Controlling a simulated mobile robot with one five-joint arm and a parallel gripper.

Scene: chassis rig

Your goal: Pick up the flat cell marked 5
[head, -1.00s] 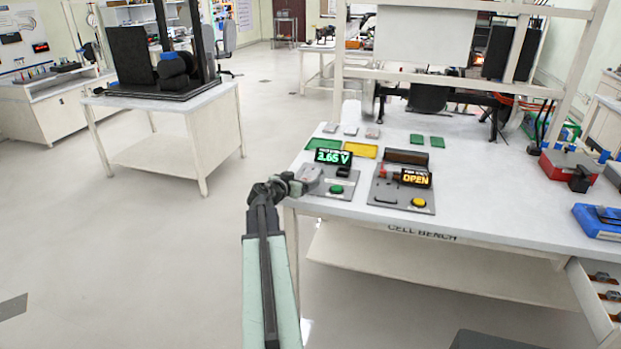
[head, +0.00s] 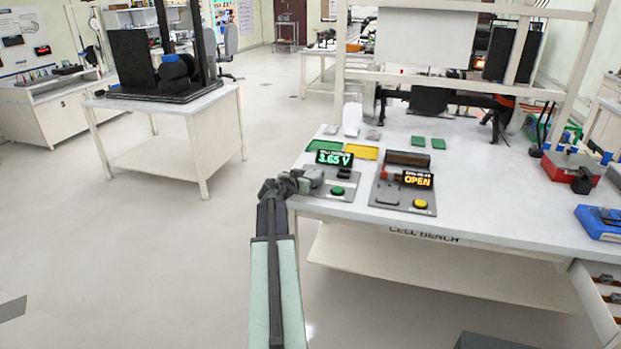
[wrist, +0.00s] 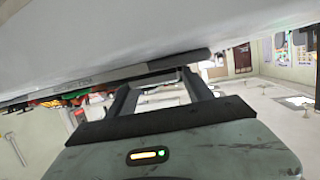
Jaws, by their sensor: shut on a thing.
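My gripper (head: 300,182) is at the front left corner of the bench, at the left edge of the tester with the green 3.65 V display (head: 333,158). It is shut on a small light grey thing (head: 314,179), which looks like a flat cell; its marking cannot be read. In the wrist view the two fingers of my gripper (wrist: 160,82) reach toward a dark edge under a large pale surface, and the held thing is hard to make out. Several other small flat cells (head: 331,129) lie at the bench's back left, their numbers too small to read.
The cell bench (head: 480,190) has a second tester with an orange OPEN display (head: 416,180). Behind the testers lie a yellow tray (head: 366,153) and green pads (head: 417,141). A blue box (head: 598,222) and a red box (head: 567,167) are at the right.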

